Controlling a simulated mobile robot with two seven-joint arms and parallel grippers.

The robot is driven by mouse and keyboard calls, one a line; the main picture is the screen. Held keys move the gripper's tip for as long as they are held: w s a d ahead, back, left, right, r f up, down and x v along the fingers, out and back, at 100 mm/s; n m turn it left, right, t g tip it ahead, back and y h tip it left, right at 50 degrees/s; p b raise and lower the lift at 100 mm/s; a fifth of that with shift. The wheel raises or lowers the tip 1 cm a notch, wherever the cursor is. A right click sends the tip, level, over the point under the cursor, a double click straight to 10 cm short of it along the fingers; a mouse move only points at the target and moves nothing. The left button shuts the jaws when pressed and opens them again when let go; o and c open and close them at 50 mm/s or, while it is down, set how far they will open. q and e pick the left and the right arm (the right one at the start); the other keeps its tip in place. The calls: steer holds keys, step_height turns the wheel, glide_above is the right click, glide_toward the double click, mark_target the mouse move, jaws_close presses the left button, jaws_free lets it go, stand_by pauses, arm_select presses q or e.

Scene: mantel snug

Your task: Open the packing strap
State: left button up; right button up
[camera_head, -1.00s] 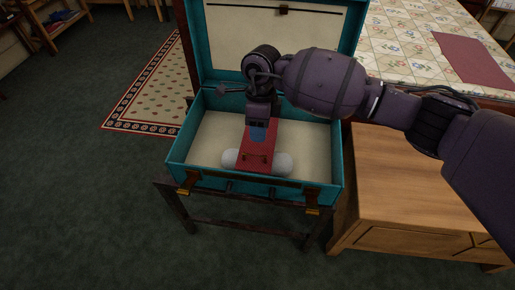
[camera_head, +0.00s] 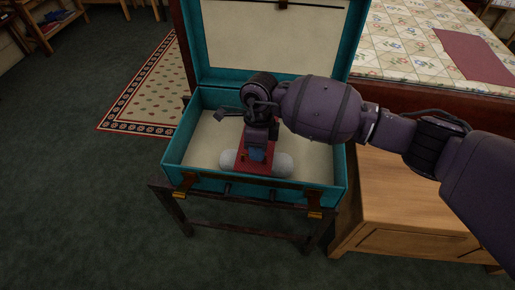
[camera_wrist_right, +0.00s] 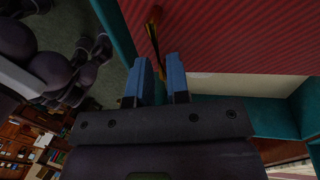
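The packing strap (camera_head: 267,168) is a red panel lying across a pale roll (camera_head: 283,164) inside an open teal suitcase (camera_head: 325,197). My right gripper (camera_head: 256,156) points down at the strap and hides much of it. In the right wrist view the strap is a red striped surface (camera_wrist_right: 230,35).
The suitcase rests on a dark stand (camera_head: 250,230), its lid (camera_head: 275,40) raised at the back. A wooden cabinet (camera_head: 400,215) stands close on the right, with a bed (camera_head: 400,50) behind it. Open floor (camera_head: 80,200) lies to the left.

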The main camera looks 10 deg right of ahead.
arm_select(q)
steer(key=shift+s+f, duration=0.1)
steer(key=shift+f, duration=0.05)
arm_select(e)
jaws_close()
